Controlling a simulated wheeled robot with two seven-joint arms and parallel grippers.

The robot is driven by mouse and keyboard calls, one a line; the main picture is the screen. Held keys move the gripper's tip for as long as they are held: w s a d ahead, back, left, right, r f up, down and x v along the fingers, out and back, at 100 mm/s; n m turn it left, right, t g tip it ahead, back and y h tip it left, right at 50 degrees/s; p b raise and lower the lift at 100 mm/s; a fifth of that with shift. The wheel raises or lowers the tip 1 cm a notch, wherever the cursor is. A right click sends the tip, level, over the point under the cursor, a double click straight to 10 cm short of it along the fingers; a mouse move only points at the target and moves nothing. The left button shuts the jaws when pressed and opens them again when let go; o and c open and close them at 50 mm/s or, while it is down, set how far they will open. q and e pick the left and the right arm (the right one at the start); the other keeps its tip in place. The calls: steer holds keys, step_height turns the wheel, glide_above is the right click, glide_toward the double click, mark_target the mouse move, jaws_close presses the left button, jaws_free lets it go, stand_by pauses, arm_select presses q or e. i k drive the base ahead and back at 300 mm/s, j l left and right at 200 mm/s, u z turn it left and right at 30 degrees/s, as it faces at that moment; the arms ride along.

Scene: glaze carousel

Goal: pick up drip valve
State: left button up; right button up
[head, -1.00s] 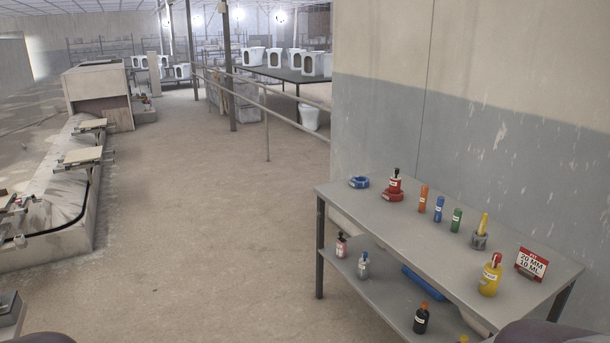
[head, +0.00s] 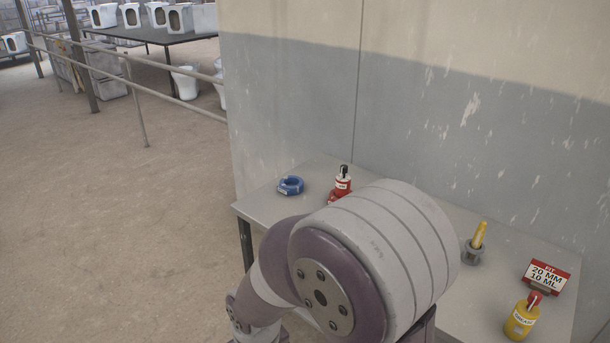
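No thing in view is clearly marked as the drip valve, and I cannot tell which item it is. On the grey table (head: 262,205) stand a blue ring-shaped item (head: 291,185), a red bottle with a black top (head: 342,182) by a red base, a yellow stick in a grey holder (head: 474,250), and a yellow labelled bottle with a red cap (head: 521,318). My raised arm covers the middle of the table, hiding the orange, blue and green tubes seen earlier. Neither of my grippers shows.
A red and white sign (head: 546,276) reading 20 MM 10 ML stands at the table's right. A wall (head: 450,110) rises behind the table. A metal railing (head: 135,90) runs at the left. The floor (head: 110,230) left of the table is clear.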

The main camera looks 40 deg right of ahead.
mark_target(342, 186)
steer(key=i+z, duration=0.4)
steer(key=i+j+z, duration=0.15)
steer(key=i+z, duration=0.25)
steer(key=i+j+z, duration=0.2)
steer(key=z, duration=0.15)
steer(key=i+z, duration=0.2)
steer(key=z, duration=0.25)
steer(key=i+j+z, duration=0.1)
steer(key=z, duration=0.3)
steer(key=i+j+z, duration=0.2)
steer(key=z, duration=0.25)
steer(key=i+j+z, duration=0.2)
steer(key=z, duration=0.25)
steer(key=i+j+z, duration=0.15)
steer(key=j+z, duration=0.25)
steer(key=i+j+z, duration=0.1)
steer(key=z, duration=0.35)
steer(key=i+j+z, duration=0.1)
steer(key=j+z, duration=0.15)
